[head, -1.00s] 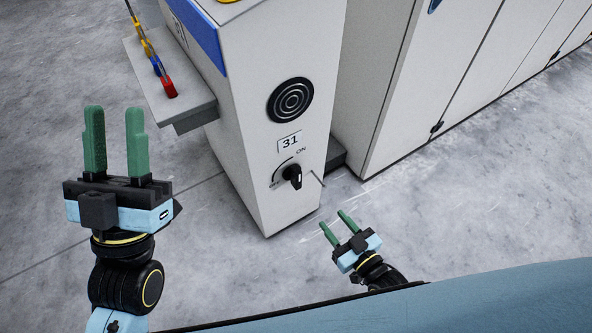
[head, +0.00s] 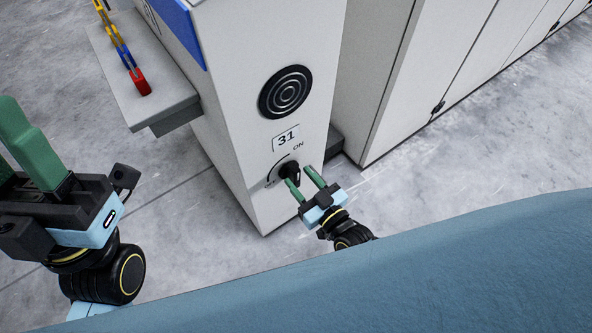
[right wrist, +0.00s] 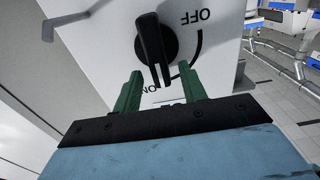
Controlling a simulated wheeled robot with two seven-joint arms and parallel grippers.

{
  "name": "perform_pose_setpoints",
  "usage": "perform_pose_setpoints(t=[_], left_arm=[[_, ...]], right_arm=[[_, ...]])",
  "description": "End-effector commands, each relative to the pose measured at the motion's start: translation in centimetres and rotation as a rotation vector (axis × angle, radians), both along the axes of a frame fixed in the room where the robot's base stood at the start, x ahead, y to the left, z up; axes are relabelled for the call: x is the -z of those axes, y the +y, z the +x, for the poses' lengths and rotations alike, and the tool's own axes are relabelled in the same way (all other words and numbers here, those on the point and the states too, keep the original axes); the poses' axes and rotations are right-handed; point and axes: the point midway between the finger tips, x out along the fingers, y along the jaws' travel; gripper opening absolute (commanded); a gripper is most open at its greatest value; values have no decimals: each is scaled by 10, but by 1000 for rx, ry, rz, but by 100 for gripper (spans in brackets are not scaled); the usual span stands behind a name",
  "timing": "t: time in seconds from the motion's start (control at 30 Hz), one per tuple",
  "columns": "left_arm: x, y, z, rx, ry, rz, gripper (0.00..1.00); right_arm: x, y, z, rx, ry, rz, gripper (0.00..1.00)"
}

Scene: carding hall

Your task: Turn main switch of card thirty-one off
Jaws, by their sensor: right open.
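The main switch (head: 287,171) is a black rotary knob low on the narrow face of the card's pale cabinet, under the number plate 31 (head: 286,138). In the right wrist view, upside down, the knob (right wrist: 152,45) has its bar along the ON mark, with OFF to its upper right. My right gripper (head: 298,175) is open at the knob. In the right wrist view its green fingers (right wrist: 160,70) stand either side of the bar's near end; contact cannot be told. My left gripper (head: 18,125) is open, empty and partly cut off at the left edge.
A round black grille (head: 285,92) sits above the number plate. Tall cabinets (head: 400,75) stand on the right. Bare concrete floor lies in front.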

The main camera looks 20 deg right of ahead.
Motion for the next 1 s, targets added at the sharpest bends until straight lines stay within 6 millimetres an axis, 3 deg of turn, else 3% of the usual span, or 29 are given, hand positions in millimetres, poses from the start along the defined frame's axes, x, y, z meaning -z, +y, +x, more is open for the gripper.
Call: perform_pose_setpoints(t=[0.4,0.73,1.0], left_arm=[[1,1,-3,0,-20,-6,36],[1,1,-3,1,-19,-6,36],[-1,0,-1,1,-7,-2,36]], right_arm=[[0,3,3,1,0,0,42],[0,2,3,1,0,0,0],[0,3,3,2,-7,-22,0]])
